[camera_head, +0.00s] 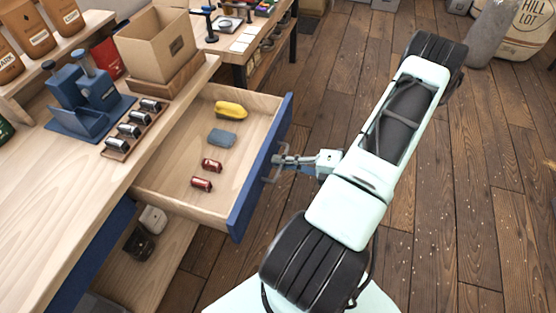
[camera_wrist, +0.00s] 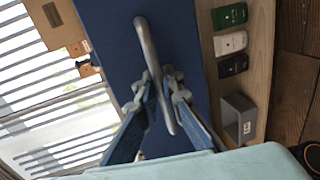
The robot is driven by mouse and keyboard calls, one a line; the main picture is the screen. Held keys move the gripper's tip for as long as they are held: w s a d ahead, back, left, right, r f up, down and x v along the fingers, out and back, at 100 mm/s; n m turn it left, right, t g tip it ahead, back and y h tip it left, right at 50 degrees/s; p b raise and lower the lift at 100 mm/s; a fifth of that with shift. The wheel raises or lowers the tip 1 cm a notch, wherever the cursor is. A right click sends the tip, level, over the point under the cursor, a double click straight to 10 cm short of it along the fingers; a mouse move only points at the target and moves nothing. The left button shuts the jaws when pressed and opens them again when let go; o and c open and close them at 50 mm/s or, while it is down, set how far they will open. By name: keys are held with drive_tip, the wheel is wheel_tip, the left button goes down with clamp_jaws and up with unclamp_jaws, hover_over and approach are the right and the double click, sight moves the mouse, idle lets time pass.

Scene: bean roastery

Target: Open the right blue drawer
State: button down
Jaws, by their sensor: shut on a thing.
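The right blue drawer (camera_head: 262,165) is pulled well out from the wooden counter in the head view. Inside it lie a yellow object (camera_head: 231,109), a blue-grey block (camera_head: 222,138) and two small red items (camera_head: 207,175). Its grey bar handle (camera_wrist: 147,45) runs across the blue front (camera_wrist: 108,35) in the wrist view. My gripper (camera_wrist: 157,92) is shut on the handle, with a finger on each side of the bar. In the head view my gripper (camera_head: 276,163) is at the outer face of the drawer front, partly hiding the handle.
On the counter (camera_head: 40,180) stand a blue device (camera_head: 88,92), a holder with several metal cylinders (camera_head: 132,130) and a cardboard box (camera_head: 155,45). Another blue front (camera_head: 95,255) is at lower left, above a lower shelf (camera_head: 165,250). The wooden floor on the right is mostly clear.

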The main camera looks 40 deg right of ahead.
drive_tip(key=c, duration=2.1)
unclamp_jaws()
drive_tip(key=v, duration=1.2)
